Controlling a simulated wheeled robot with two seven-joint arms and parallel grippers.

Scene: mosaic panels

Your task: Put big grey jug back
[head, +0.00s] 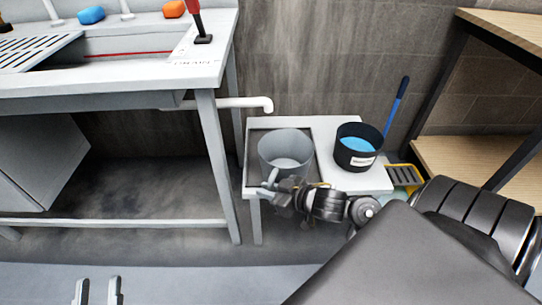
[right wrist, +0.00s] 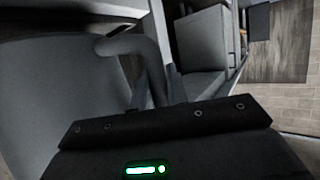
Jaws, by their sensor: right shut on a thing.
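The big grey jug (head: 285,152) stands upright over a grey tray-like recess at the left of a low white table, in the head view. Its handle faces me. My right gripper (head: 272,186) is at the jug's near side, shut on the handle. In the right wrist view the jug's wall (right wrist: 60,90) fills the left, and its curved handle (right wrist: 145,55) runs down behind my gripper. Whether the jug's base touches the surface is hidden. My left gripper (head: 97,292) shows only as two fingertips, apart and empty, at the bottom left edge.
The low white table (head: 318,124) also holds a black bucket (head: 357,160) with blue contents, close right of the jug. A blue-handled tool (head: 397,105) and a yellow-edged item (head: 404,178) are at its right. A sink bench (head: 215,75) stands left, wooden shelves (head: 470,165) right.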

